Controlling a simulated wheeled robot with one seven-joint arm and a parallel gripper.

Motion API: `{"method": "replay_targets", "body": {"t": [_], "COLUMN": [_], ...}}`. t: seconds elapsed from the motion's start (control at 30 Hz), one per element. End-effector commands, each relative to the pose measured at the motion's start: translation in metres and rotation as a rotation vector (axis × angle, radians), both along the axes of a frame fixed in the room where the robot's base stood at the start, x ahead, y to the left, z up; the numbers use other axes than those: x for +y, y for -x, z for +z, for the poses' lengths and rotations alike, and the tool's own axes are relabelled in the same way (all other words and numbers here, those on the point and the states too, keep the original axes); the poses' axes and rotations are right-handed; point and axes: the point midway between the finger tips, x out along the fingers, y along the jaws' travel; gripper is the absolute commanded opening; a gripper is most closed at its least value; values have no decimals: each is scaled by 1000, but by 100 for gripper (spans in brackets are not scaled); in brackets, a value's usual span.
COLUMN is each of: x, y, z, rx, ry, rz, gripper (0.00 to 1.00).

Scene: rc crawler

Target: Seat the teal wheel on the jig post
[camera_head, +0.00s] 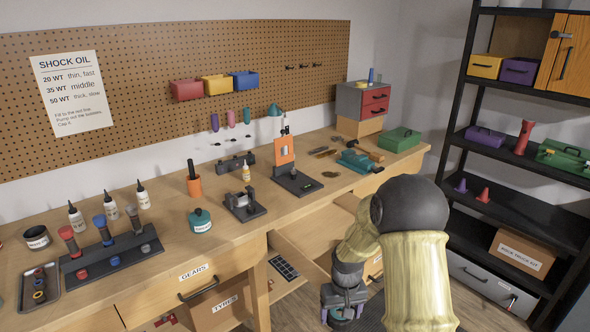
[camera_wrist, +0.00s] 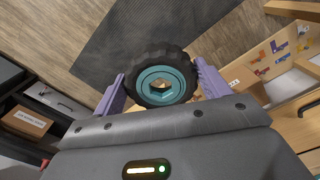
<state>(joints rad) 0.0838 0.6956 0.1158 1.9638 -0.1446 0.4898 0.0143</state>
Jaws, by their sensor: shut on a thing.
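The teal wheel (camera_wrist: 178,74) has a black tyre, a teal rim and a hole in its middle. In the wrist view it sits between the purple fingers of my gripper (camera_wrist: 160,84), which is shut on it. In the head view my gripper (camera_head: 344,307) is low in front of the bench, with a bit of the teal wheel (camera_head: 341,319) showing below. On the bench top stand a dark fixture (camera_head: 244,206) and a black stand with an orange panel (camera_head: 285,153). I cannot tell which of these, if either, bears the jig post.
The bench (camera_head: 170,240) runs along a pegboard wall. An open drawer (camera_head: 300,262) juts out just left of my gripper. A teal pot (camera_head: 200,221), a shock rack (camera_head: 110,258) and a green box (camera_head: 399,140) stand on top. A black shelf (camera_head: 520,205) is at right.

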Motion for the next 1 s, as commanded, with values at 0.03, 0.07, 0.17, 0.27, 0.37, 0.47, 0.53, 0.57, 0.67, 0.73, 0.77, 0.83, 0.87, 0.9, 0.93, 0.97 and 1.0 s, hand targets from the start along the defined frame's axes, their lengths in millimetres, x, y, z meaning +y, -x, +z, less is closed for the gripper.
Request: {"method": "replay_targets", "body": {"t": [0.03, 0.07, 0.17, 0.27, 0.37, 0.47, 0.53, 0.57, 0.67, 0.73, 0.77, 0.83, 0.87, 0.9, 0.93, 0.97, 1.0], "x": [0, 0, -1, -1, -1, -1, -1, -1, -1, -1, -1, -1, -1, -2, -2, -2, -3], "y": [-2, -4, -8, -12, -16, -19, -20, -20, -20, -20, -20, -20, -20, -20, -20, -20, -20], "z": [-11, -16, -35, -55, -74, -87, -90, -90, -90, -90, -90, -89, -89, -89, -89, -89, -89], "rx": [2, 2, 3, 3, 3, 1, 0, 0, 0, 0, 0, 0, 0, 0, 0, 0, 0], "ry": [0, 0, 1, 2, 4, 6, 7, 7, 7, 7, 7, 6, 6, 6, 6, 6, 6], "rz": [-9, -16, -41, -68, -93, -111, -118, -119, -119, -119, -119, -119, -119, -119, -119, -120, -122], "gripper": [52, 52, 52, 52, 52, 52, 52, 52, 52, 52, 52, 52, 52, 52, 52, 52, 52]}}
